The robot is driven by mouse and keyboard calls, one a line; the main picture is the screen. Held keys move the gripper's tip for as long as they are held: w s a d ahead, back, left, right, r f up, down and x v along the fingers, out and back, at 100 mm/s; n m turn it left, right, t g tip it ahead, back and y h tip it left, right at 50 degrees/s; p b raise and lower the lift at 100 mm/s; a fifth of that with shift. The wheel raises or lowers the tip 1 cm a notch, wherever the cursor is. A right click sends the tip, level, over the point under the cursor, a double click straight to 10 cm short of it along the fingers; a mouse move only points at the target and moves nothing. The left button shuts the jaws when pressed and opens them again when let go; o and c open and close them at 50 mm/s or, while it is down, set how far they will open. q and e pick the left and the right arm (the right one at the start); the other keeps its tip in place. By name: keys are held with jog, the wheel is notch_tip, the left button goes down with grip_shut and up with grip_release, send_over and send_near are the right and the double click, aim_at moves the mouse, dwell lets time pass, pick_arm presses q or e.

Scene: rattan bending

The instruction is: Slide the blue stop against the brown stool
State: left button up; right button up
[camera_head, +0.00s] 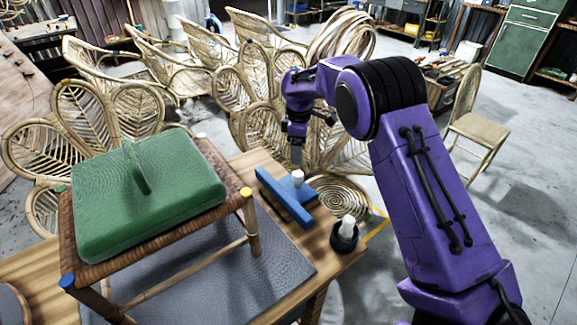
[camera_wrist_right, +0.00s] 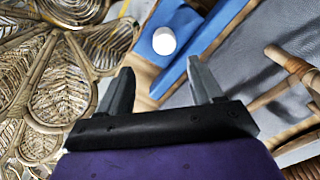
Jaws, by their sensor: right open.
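The blue stop (camera_head: 283,199) is a long bar with a white knob, lying on the wooden table to the right of the brown stool (camera_head: 66,228). In the head view a gap shows between the stop and the stool's near right leg. The stop also shows in the right wrist view (camera_wrist_right: 205,38), just beyond my fingers. My right gripper (camera_head: 297,154) is above the table's far side, near the stop's knob. Its fingers (camera_wrist_right: 159,73) are apart with nothing between them. A stool leg (camera_wrist_right: 287,62) shows at the right of the wrist view. My left gripper is not in view.
A green cushion-like block (camera_head: 165,205) with a handle lies on the stool. A black cup with a white bottle (camera_head: 345,233) stands at the table's right corner. A grey mat (camera_head: 262,275) lies under the stool. Rattan chairs (camera_head: 262,130) stand close behind the table.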

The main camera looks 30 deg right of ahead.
send_over(298, 173)
jog(key=f, duration=0.4)
jog(key=shift+s+f+p, duration=0.1)
jog(key=shift+s+p, duration=0.2)
jog(key=shift+s, duration=0.05)
jog(key=f, duration=0.3)
jog(key=w+f, duration=0.1)
jog(key=f, duration=0.1)
jog(key=shift+f+p, duration=0.25)
jog(key=shift+p, duration=0.05)
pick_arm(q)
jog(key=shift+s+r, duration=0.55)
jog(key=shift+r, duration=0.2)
pick_arm(e)
jog(key=shift+s, duration=0.25)
